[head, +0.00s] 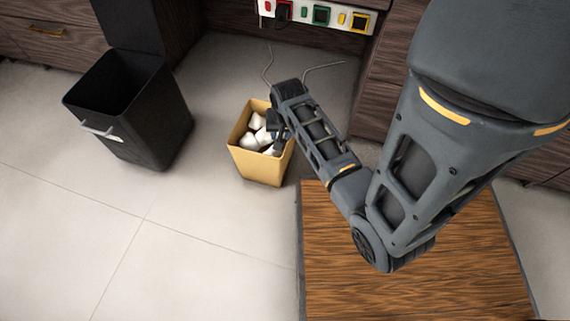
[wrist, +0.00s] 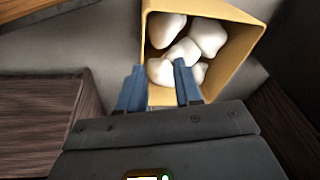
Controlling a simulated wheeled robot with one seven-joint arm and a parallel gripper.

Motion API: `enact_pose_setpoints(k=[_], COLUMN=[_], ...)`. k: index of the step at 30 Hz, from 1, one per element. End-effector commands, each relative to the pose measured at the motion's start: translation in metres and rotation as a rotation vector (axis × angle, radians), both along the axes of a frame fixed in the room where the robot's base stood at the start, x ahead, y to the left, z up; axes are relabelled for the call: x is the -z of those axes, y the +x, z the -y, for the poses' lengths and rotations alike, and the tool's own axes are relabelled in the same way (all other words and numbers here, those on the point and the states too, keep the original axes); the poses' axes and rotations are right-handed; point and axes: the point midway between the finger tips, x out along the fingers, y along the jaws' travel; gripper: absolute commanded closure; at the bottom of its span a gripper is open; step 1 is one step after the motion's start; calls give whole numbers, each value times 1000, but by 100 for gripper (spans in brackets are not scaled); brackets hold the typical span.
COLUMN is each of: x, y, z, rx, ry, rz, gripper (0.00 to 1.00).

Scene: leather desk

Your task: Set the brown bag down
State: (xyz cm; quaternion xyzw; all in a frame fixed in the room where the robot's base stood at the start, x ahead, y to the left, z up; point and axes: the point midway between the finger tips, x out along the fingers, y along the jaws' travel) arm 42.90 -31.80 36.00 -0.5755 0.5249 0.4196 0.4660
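The brown bag (head: 262,166) is a tan, open-topped, box-like bag with several white lumpy items inside. In the head view it appears upright at floor level, left of the wooden surface; whether its base touches the floor is hard to tell. My gripper (head: 276,130) is at the bag's right rim, partly hidden by my wrist. In the wrist view the bag (wrist: 235,15) lies just beyond my gripper (wrist: 160,85). Its two blue fingers are spread apart at the near rim, with bag wall and a white item visible through the gap. No clear pinch on the bag shows.
A black bin (head: 140,110) with its lid raised stands to the left. Dark wooden cabinets (head: 375,105) and a white panel with coloured sockets (head: 318,14) are behind. A wooden surface (head: 410,280) is at the lower right. The pale tiled floor (head: 190,240) in front is clear.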

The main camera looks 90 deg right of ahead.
Motion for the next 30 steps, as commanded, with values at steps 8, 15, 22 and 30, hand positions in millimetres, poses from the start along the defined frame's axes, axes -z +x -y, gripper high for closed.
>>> enact_pose_setpoints(k=[8, 15, 22, 30], x=[-30, -102, -201, -295], y=[31, 34, 17, -4], z=[-110, -198, -272, -314], rx=[-483, -857, -1152, -1320], ry=[-302, -536, -730, -872], rz=[102, 281, 518, 738], gripper=[66, 66, 66, 66])
